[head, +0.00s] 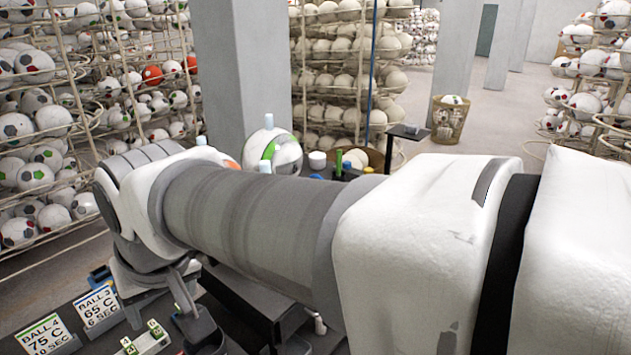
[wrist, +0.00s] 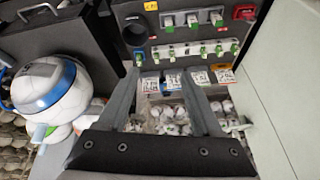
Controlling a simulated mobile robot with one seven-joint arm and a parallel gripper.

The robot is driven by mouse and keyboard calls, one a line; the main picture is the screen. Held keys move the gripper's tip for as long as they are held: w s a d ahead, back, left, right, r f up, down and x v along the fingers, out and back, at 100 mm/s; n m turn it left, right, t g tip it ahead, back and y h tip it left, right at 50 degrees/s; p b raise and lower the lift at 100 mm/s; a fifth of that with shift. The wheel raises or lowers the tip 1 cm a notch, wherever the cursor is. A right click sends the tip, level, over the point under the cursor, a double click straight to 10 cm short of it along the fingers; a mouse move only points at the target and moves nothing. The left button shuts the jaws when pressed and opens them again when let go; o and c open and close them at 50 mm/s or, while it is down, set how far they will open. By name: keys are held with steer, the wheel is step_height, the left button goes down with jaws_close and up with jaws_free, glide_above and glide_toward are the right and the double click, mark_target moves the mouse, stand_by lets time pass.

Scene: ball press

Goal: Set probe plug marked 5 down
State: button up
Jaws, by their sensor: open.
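My gripper (wrist: 163,74) is open in the wrist view, with its two dark fingers apart and no plug visible between them. Beyond the fingertips, a pale rack (wrist: 188,50) holds several small green-tagged plugs in a row. Several more white plugs with green tags (wrist: 193,19) sit on the dark panel above that row. The numbers on the tags are too small to read, so I cannot tell which plug is marked 5. In the head view, two green-tagged plugs (head: 155,329) show at the lower left; the gripper end is partly hidden there.
Printed cards (wrist: 199,76) stand below the rack, above a bin of small balls. A dark round opening (wrist: 135,30) and a red block (wrist: 244,12) flank the upper plugs. A large white-and-blue ball (wrist: 48,88) stands left. Two timing cards (head: 100,306) show in the head view.

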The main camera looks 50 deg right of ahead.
steer(key=s+n, duration=0.1)
steer(key=s, duration=0.1)
steer(key=s+f+n, duration=0.1)
steer(key=shift+s+a+n+t, duration=0.2)
steer(key=shift+a+n+t, duration=0.1)
steer(key=shift+a, duration=0.05)
steer(key=shift+a, duration=0.15)
stand_by(0.7)
